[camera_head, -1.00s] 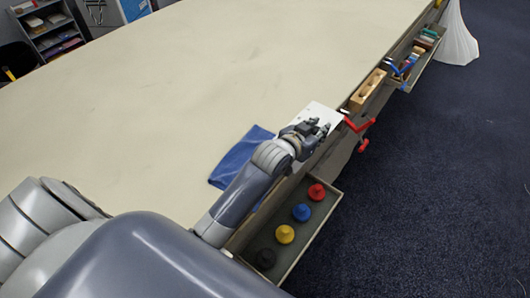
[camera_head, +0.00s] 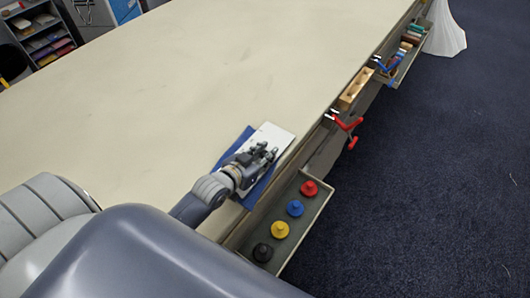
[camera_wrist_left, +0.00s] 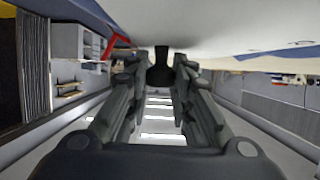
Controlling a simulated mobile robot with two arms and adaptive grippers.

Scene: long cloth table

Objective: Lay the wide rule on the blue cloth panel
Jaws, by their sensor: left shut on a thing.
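The wide rule looks like a white flat plate (camera_head: 273,135) at the table's right edge in the head view. My left gripper (camera_head: 264,154) is shut on it and hides its near part. The rule overlaps the blue cloth panel (camera_head: 226,157), which shows along the rule's left side and below the gripper. Whether the rule touches the cloth or hangs just above it, I cannot tell. In the left wrist view, a dark piece (camera_wrist_left: 162,64) sits between the fingertips of my gripper. My right gripper is not in view.
An open drawer (camera_head: 318,205) below the table edge holds red, blue, yellow and black knobbed pieces. A red clamp (camera_head: 348,127) and a wooden block (camera_head: 355,88) are farther along the edge. Another tray (camera_head: 410,55) holds small items. The tabletop (camera_head: 200,80) is clear to the left.

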